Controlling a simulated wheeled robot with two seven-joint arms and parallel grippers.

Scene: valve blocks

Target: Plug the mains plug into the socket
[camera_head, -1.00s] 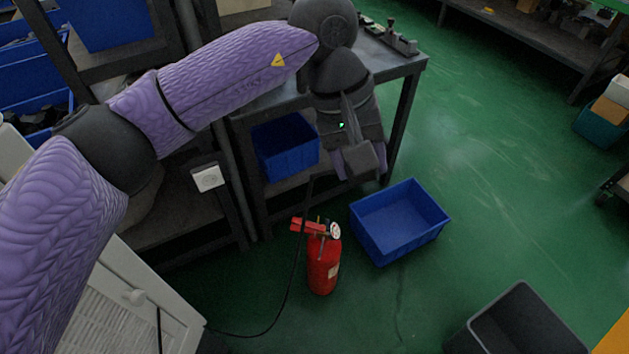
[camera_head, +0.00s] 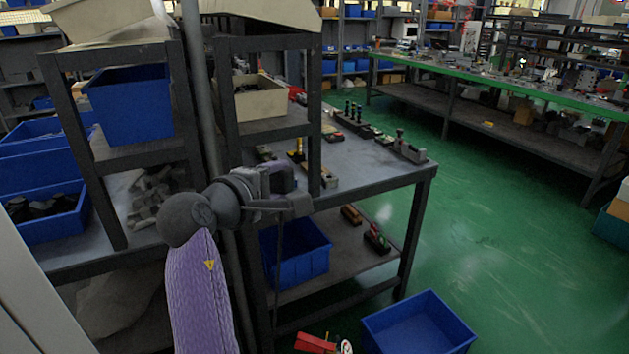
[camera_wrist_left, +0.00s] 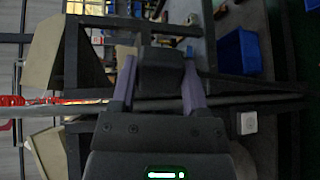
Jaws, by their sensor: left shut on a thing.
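My left gripper (camera_head: 284,202) is raised beside the shelving post, in front of the workbench. It is shut on a dark block, the mains plug (camera_head: 298,205). A thin black cable (camera_head: 279,238) hangs below it. In the left wrist view the plug (camera_wrist_left: 160,70) sits between the two purple fingers. A white square socket (camera_wrist_left: 247,122) shows at the right of that view, apart from the plug. The socket is not visible in the head view now. My right gripper is not in view.
A grey post (camera_head: 197,95) and dark shelving frames stand close to my left arm. The workbench (camera_head: 375,170) carries several small parts. Blue bins stand on the lower shelf (camera_head: 300,255) and on the floor (camera_head: 418,325).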

